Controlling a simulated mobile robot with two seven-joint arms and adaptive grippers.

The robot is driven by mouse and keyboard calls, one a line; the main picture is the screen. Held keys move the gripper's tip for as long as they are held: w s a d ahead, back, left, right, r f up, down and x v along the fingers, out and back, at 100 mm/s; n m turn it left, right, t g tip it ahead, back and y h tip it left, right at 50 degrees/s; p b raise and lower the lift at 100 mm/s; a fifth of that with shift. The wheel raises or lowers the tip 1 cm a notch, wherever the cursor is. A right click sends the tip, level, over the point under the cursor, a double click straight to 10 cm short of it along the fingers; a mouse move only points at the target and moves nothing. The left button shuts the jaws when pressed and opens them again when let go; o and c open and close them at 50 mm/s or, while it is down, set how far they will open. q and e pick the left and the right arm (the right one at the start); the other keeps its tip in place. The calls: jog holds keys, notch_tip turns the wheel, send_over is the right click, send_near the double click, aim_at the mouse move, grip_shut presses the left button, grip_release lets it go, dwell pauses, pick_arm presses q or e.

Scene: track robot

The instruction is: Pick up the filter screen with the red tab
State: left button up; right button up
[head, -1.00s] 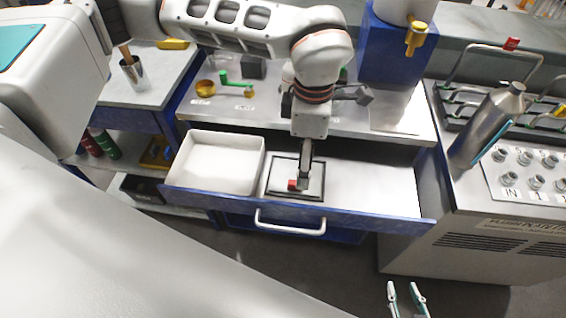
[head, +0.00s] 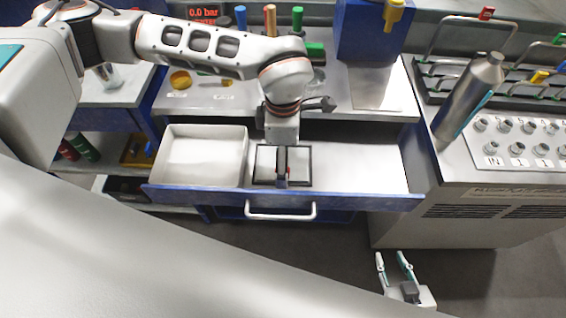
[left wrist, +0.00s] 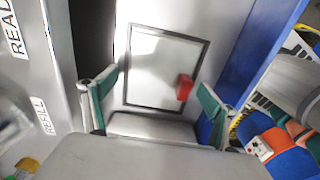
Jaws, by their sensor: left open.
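The filter screen (head: 265,166) is a flat, dark-framed square lying in the open drawer (head: 355,170), right of a white bin. My left gripper (head: 282,182) hangs above it and hides part of it. In the left wrist view the whole dark frame (left wrist: 165,65) shows, with the red tab (left wrist: 184,87) at its right side. The left gripper's fingers (left wrist: 155,106) are apart, with nothing held between them. My right gripper (head: 392,260) is open and empty at the bottom of the head view, away from the drawer.
The white bin (head: 205,130) fills the drawer's left part; the right part is bare. The drawer's blue front has a white handle (head: 280,216). A silver bottle (head: 468,100) stands on the right bench. Coloured handles stand on the back counter.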

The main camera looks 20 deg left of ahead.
pick_arm(q)
jog(key=shift+s, duration=0.1)
jog(key=c, duration=2.2)
jog(key=shift+f, duration=0.1)
grip_shut()
